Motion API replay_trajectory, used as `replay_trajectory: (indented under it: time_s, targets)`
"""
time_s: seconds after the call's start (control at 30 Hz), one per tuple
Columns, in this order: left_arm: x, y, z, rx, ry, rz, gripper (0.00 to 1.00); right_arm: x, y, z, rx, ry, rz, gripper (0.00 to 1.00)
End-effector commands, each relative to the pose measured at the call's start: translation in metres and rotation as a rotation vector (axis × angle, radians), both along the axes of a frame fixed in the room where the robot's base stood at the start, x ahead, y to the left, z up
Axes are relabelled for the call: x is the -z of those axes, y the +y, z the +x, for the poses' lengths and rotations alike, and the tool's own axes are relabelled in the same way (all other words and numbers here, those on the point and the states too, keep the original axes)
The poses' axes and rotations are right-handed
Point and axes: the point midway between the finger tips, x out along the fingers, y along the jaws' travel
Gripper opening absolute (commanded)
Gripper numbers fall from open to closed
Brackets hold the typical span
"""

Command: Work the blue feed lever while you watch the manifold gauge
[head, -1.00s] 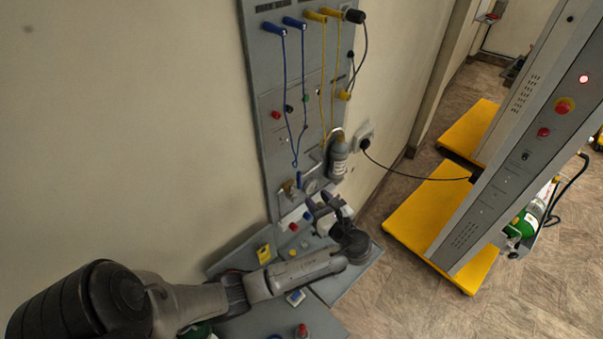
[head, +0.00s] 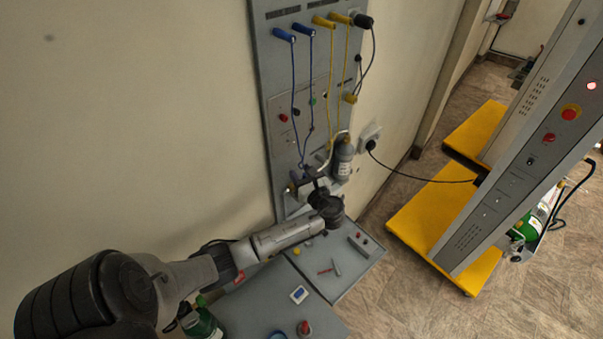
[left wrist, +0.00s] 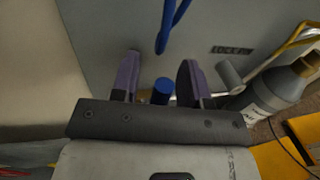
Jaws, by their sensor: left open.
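My left gripper (head: 309,181) is at the lower part of the grey wall panel (head: 268,95), below the hanging blue cords (head: 294,95). In the left wrist view its two purplish fingers (left wrist: 160,72) are apart. A short blue cylinder (left wrist: 162,91) shows in the gap between them; I cannot tell whether they touch it or whether it is the feed lever. A thicker blue cord end (left wrist: 161,44) hangs just beyond the fingertips. I cannot make out the manifold gauge; my gripper and wrist cover part of the lower panel. My right gripper is not in view.
A grey bottle (head: 343,160) hangs right of my gripper and also shows in the left wrist view (left wrist: 277,92). A grey bench (head: 315,285) with small items lies below. A black cable (head: 425,180) runs from the wall socket to the grey cabinet with yellow bases (head: 430,205).

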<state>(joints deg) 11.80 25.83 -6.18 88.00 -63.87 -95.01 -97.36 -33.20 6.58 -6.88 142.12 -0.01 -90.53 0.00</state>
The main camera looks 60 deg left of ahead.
Motion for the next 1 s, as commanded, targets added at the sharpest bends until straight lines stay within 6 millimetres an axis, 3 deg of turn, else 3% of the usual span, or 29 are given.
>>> replay_trajectory:
  time_s: [0.23,0.67,1.0]
  targets:
    - [0.0001,0.0003,-0.0001,0.0,0.0,0.0,0.4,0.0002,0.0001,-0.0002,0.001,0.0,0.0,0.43]
    - [0.0,0.0001,-0.0001,0.0,0.0,0.0,0.0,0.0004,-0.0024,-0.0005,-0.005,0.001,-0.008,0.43]
    - [0.0002,-0.0008,0.0006,0.001,-0.002,0.001,0.0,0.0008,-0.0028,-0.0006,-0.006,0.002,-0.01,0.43]
